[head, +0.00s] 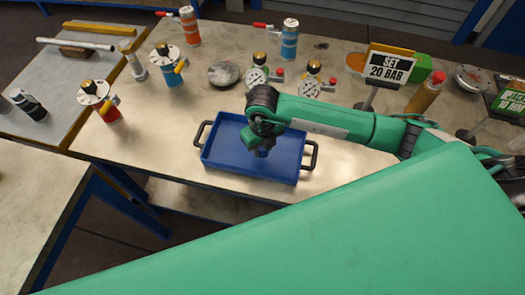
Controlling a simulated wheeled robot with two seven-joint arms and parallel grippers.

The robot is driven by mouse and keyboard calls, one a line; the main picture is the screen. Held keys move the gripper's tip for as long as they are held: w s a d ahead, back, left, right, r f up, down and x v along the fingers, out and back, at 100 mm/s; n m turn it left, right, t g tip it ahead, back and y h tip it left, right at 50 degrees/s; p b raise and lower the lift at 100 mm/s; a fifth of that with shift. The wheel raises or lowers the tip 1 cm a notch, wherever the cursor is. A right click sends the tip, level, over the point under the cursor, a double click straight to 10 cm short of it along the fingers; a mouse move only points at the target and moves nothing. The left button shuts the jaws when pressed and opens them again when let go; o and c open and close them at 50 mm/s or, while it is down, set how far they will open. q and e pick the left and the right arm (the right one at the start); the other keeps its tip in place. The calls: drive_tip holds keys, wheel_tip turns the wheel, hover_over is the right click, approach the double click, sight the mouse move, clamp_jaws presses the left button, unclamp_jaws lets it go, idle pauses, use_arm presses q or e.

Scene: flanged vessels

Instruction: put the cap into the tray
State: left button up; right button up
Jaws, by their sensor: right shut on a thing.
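The blue tray (225,162) with a dark handle at each end lies on the workbench near its front edge. My right arm comes in from the right, and my right gripper (262,144) is over the tray, pointing down. It is shut on a small dark blue piece (262,153), which looks like the cap; the fingers hide most of it. I cannot tell whether this piece touches the tray floor. My left gripper is not in view.
Gauge vessels (257,76) and a "SET 20 BAR" sign (388,66) stand behind the tray. A red vessel (105,106) and a blue one (170,68) stand to the left. A round grey disc (224,73) lies behind the tray.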

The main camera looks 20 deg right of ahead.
sight(263, 153)
wheel_tip(263, 153, down, 4)
drive_tip(key=shift+s+r+p, duration=0.1)
drive_tip(key=shift+r+p, duration=0.1)
drive_tip(key=shift+p, duration=0.1)
drive_tip(key=shift+f, duration=0.1)
drive_tip(key=shift+f, duration=0.15)
drive_tip(key=o, duration=0.9)
drive_tip(key=shift+o, duration=0.2)
drive_tip(key=shift+r, duration=0.2)
wheel_tip(263, 153, up, 12)
drive_tip(key=b, duration=0.2)
drive_tip(key=shift+b, duration=0.4)
